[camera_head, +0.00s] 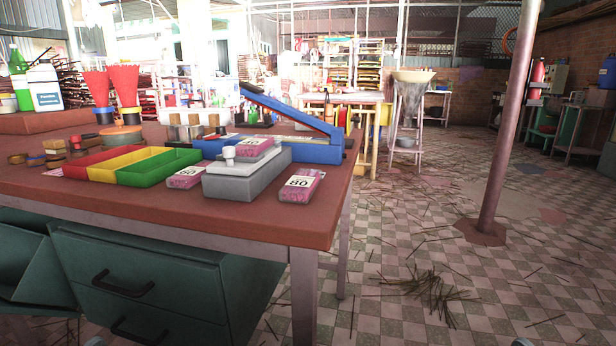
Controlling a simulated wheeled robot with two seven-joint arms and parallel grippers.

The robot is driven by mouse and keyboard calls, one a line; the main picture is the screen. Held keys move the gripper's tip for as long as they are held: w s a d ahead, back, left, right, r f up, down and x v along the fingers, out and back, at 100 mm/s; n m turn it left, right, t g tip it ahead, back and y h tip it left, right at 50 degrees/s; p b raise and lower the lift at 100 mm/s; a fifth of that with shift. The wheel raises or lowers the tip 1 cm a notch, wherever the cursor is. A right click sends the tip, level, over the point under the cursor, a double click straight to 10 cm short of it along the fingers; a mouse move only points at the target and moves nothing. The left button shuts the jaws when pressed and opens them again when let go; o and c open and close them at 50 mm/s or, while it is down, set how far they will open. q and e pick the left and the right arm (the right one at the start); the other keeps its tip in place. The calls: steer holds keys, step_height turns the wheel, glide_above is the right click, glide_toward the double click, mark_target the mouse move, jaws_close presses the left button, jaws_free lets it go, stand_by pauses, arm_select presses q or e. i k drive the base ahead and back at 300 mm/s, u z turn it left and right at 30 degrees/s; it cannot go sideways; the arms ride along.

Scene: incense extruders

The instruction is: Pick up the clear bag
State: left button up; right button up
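No plainly empty clear bag stands out. Three small packets with pink contents and white labels marked "50" are on the brown table (225,222); their wrapping may be clear. One packet (300,186) lies at the right front near the table edge. Another packet (186,178) lies left of a grey and white box (246,176). The third packet (254,147) is behind that box's white knob, by the blue lever device (310,150). Neither of my grippers can be made out in the head view.
A red, yellow and green tray (150,172) is left of the packets. Green drawers (150,285) are under the table. A pole (508,125) rises from the tiled floor at right, where sticks lie scattered.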

mark_target(300, 187)
steer(key=z, duration=2.1)
steer(key=i, duration=2)
steer(key=u, duration=2.8)
